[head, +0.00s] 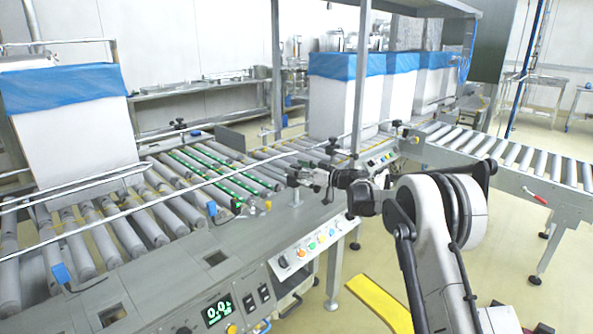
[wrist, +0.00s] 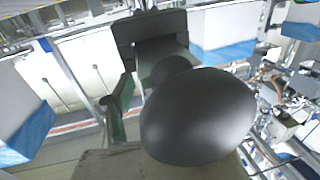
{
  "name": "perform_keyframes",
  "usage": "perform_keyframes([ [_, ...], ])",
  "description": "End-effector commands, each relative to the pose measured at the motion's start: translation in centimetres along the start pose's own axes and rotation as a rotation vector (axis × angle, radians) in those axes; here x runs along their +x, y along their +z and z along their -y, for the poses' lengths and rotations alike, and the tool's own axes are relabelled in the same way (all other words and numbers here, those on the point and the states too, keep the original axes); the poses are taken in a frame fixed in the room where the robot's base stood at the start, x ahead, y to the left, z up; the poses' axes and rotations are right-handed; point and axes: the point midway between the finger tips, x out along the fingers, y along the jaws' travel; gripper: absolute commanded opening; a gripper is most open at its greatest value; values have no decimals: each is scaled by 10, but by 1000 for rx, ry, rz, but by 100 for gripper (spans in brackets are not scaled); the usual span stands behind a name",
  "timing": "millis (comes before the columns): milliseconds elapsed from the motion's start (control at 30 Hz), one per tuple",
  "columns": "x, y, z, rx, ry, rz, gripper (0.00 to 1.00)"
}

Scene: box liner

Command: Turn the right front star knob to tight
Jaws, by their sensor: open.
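My gripper (head: 297,178) is small in the head view, reaching left over the front right part of the roller conveyor. It is open, with nothing visibly held. In the wrist view a large smooth dark rounded shape (wrist: 198,115) fills the middle and hides much of the gripper. I cannot tell whether it is the knob or whether the gripper touches it.
A white box with blue liner (head: 70,110) stands on the rollers at left; more lined boxes (head: 333,95) stand at the back. The long guide rail (head: 160,196) crosses the conveyor. Front panels carry a green display (head: 217,309) and buttons. Another roller conveyor (head: 510,155) extends right.

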Motion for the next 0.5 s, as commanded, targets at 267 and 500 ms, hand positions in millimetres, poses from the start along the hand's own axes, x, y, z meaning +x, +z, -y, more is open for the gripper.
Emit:
perform_keyframes([
  [267, 2, 0, 0, 0, 0, 0, 54],
  [500, 2, 0, 0, 0, 0, 0, 25],
])
